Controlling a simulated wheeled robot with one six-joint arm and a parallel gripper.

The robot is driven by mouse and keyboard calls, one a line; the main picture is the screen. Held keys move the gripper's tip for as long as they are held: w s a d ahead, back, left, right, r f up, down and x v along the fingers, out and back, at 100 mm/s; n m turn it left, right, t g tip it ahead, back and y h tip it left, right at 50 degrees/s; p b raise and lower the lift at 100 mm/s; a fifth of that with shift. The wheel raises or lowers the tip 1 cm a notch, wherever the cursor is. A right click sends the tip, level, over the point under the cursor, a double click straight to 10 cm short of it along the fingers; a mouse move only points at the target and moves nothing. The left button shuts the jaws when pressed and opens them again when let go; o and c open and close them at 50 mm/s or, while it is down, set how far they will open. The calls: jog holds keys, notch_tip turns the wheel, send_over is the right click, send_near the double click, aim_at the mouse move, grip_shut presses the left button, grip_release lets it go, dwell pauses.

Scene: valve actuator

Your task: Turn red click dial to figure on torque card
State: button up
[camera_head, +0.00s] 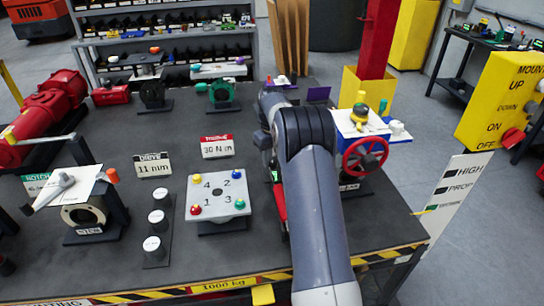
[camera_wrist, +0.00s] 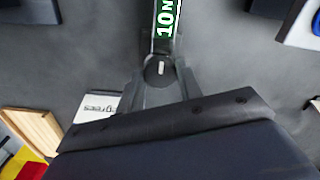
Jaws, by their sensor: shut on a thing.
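The torque card (camera_head: 217,147) stands on the bench in the head view, with a red header and "30 N m" on it. A red piece (camera_head: 281,202) shows at the left edge of my arm, likely part of the click dial's unit; my arm hides most of it. In the wrist view a green strip (camera_wrist: 165,20) reads "10 N", its end cut off. Below it is a dark round knob (camera_wrist: 159,70) with a white mark, seemingly the dial; no red shows there. My gripper (camera_wrist: 160,84) is shut on this knob, a finger on each side.
A white plate (camera_head: 218,195) with coloured numbered knobs is left of my arm. A red handwheel (camera_head: 365,157) stands close on the right. Three white-topped cylinders (camera_head: 157,219) stand further left. The bench front has a striped edge (camera_head: 190,291). Bare bench lies around the torque card.

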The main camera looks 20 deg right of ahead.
aim_at(272, 159)
jog(key=shift+m, duration=0.4)
jog(key=shift+c, duration=0.4)
jog(key=m+p, duration=0.1)
jog(key=m, duration=0.2)
jog(key=shift+r+m, duration=0.1)
jog(key=shift+m, duration=0.2)
jog(key=m+p, duration=0.1)
jog(key=m, duration=0.3)
jog(key=shift+m, duration=0.4)
jog(key=o, duration=1)
notch_tip(272, 159, up, 11)
jog(key=b, duration=0.1)
jog(key=shift+f, duration=0.2)
